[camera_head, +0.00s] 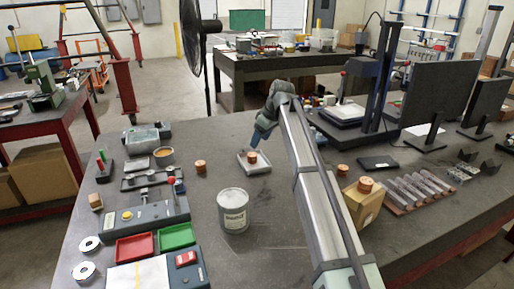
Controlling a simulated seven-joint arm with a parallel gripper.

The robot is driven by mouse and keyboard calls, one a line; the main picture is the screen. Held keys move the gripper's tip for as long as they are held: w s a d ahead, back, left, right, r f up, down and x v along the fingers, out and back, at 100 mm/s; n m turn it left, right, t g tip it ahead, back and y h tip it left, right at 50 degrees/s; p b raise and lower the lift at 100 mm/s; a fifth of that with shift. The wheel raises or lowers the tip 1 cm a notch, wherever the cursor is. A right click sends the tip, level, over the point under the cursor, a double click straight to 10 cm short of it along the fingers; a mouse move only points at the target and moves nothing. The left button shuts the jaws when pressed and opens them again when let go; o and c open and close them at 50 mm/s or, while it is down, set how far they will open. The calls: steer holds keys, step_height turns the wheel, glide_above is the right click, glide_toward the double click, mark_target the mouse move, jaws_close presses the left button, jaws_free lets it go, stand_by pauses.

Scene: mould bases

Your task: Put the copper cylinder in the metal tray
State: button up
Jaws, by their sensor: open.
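A small copper cylinder (252,158) stands in the shallow light metal tray (262,169) on the dark table, near the middle. My gripper (253,149) is right above or at this cylinder, and its fingers are too small to make out clearly. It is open. Whether a finger touches the cylinder cannot be told. Another copper cylinder (200,167) stands on the bare table left of the tray. Another copper piece (343,170) shows just right of my arm, and one more (365,183) sits on a tan block (362,205).
A grey can (233,211) stands in front of the tray. Red (134,248) and green (177,236) trays and a lever device (145,212) fill the left. Several clear rods (418,190) and monitors (428,92) are right. The table around the metal tray is mostly clear.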

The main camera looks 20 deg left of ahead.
steer(key=shift+v, duration=1.7)
